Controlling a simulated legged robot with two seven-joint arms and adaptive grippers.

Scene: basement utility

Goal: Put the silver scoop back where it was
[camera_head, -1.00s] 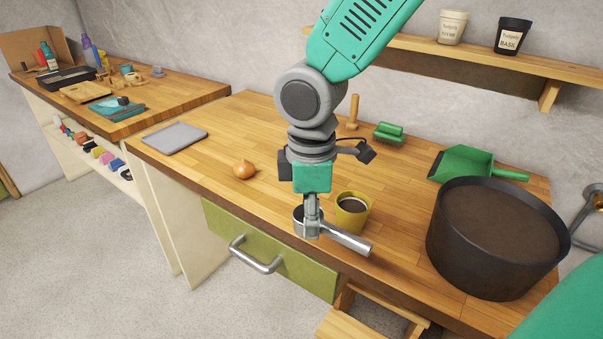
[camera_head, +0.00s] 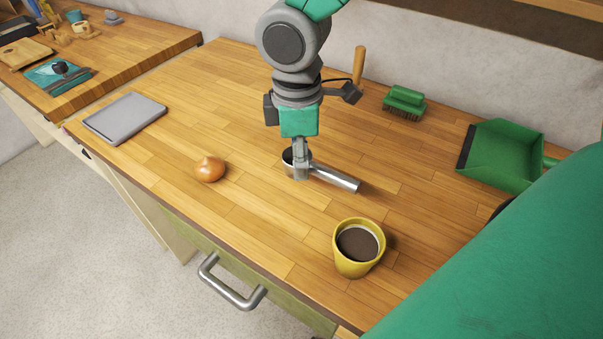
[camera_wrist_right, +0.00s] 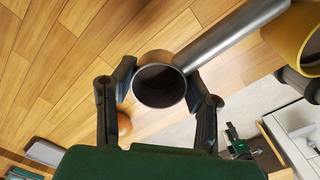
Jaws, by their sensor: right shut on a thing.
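The silver scoop (camera_head: 335,178), a small metal cup with a straight handle, is at or just above the wooden bench top, near its middle; I cannot tell if it touches. Its handle points right. My right gripper (camera_head: 299,165) points down and is shut on the scoop's cup end. In the right wrist view the dark-inside cup (camera_wrist_right: 160,85) sits between the two fingers, and the handle (camera_wrist_right: 235,37) runs to the upper right. My left gripper is not in view.
A yellow cup of dark contents (camera_head: 357,250) stands near the front edge, right of the scoop. An onion (camera_head: 210,169) is to the left, a grey tablet-like slab (camera_head: 125,118) farther left. A green brush (camera_head: 405,102) and green dustpan (camera_head: 502,155) lie behind. Bench between is clear.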

